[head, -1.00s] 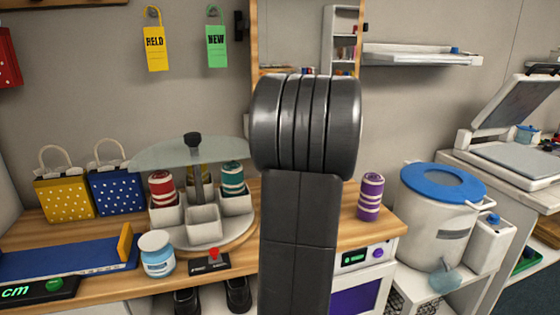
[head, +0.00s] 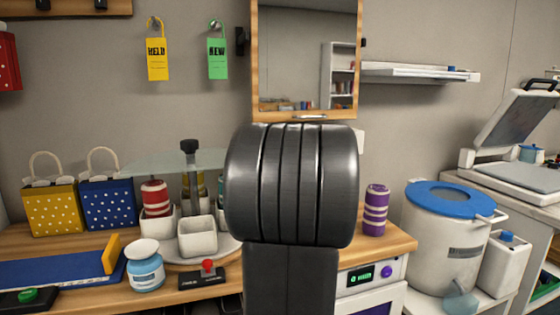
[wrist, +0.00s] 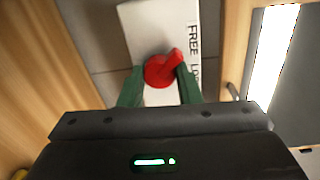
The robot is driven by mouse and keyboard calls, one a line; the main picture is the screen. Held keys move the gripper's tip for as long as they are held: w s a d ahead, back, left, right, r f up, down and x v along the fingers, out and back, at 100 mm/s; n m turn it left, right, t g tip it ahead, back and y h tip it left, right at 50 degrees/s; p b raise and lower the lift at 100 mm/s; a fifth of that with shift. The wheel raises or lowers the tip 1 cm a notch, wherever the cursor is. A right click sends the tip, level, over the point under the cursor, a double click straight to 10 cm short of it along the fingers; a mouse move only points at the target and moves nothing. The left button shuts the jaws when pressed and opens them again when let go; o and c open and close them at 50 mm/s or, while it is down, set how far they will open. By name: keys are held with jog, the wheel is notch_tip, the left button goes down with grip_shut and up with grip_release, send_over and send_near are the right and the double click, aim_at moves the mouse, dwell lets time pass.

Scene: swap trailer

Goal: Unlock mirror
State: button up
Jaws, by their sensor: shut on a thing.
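The mirror (head: 308,55), in a wooden frame, hangs on the wall above my arm in the head view. In the wrist view a red turning knob (wrist: 160,70) sits on a white plate (wrist: 150,22) with black lettering reading "FREE" and a partly hidden second word. My gripper (wrist: 160,86) has its two green fingers on either side of the knob, shut on it. The knob's pointer tilts up and to the right in that view. In the head view my arm hides the gripper and knob; only a bit of white shows beside it.
A white bucket (head: 440,240) stands right. Yellow and green tags hang on the wall.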

dwell(0.4)
jog(key=o, duration=1)
jog(key=shift+c, duration=0.2)
jog(key=v, duration=1.3)
jog(key=shift+s+b, duration=0.35)
jog(key=shift+s, duration=0.05)
jog(key=shift+w+d, duration=0.1)
jog(key=x, duration=1.3)
jog(key=shift+w+p, duration=0.35)
